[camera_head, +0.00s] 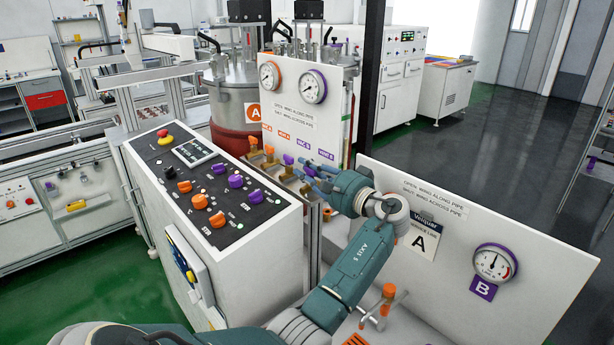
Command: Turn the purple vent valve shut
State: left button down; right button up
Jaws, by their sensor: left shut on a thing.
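My left gripper (314,178) reaches in from the bottom of the picture to the row of small valves on the white gauge panel (345,92). It is shut on the purple vent valve at the right end of the row, below the "VENT B" label (326,155). The fingers hide most of this valve, and I cannot tell how its wing is turned. Another purple valve handle (288,159) sits just left of it, with orange handles (268,149) further left. My right gripper is not in view.
A control console (210,180) with orange and purple knobs stands close on the left. A low white panel (500,230) with a purple-rimmed gauge (494,263) is on the right. An orange valve handle (389,291) stands beside my arm.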

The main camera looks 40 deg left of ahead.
pick_arm(q)
jog(key=c, duration=1.6)
grip_release()
jog(key=shift+d, duration=0.1)
jog(key=d, duration=0.8)
jog(key=s+d, duration=0.1)
jog(key=d, duration=0.3)
